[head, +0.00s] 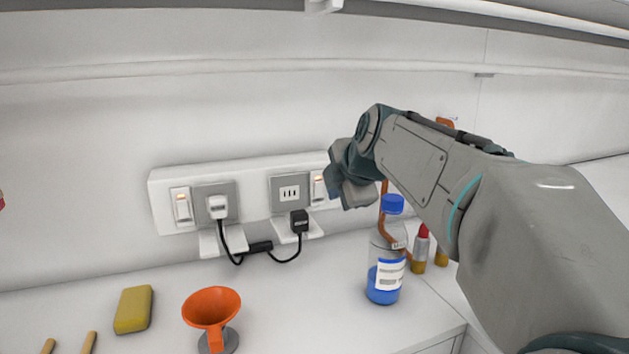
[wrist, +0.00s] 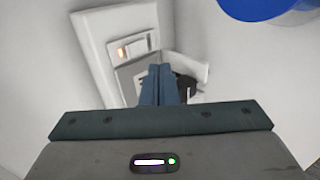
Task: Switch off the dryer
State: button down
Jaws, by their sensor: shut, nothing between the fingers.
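A white socket panel (head: 255,175) is on the back wall. Its left switch (head: 182,207) and right switch (head: 318,188) each show a small orange light. My gripper (head: 337,186) is just right of the right switch. In the wrist view my gripper (wrist: 160,72) is shut and empty, its fingers over the panel, below and right of a lit switch (wrist: 135,47). Contact cannot be told. I cannot identify a dryer.
A bottle with blue liquid (head: 385,280) stands below my arm, with a red-tipped tube (head: 421,246) to its right. An orange funnel (head: 211,307), a yellow sponge (head: 133,309) and wooden handles (head: 88,343) are at the front left. The counter between funnel and bottle is clear.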

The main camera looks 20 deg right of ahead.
aim_at(318, 192)
jog(key=shift+w+f+p, duration=0.15)
jog(key=shift+w+f, duration=0.1)
jog(key=shift+w, duration=0.75)
jog(key=shift+w+f+p, duration=0.1)
jog(key=shift+w+f, duration=0.1)
jog(key=shift+w, duration=0.85)
jog(key=shift+w+f+p, duration=0.15)
jog(key=shift+w+f, duration=0.1)
jog(key=shift+w, duration=0.75)
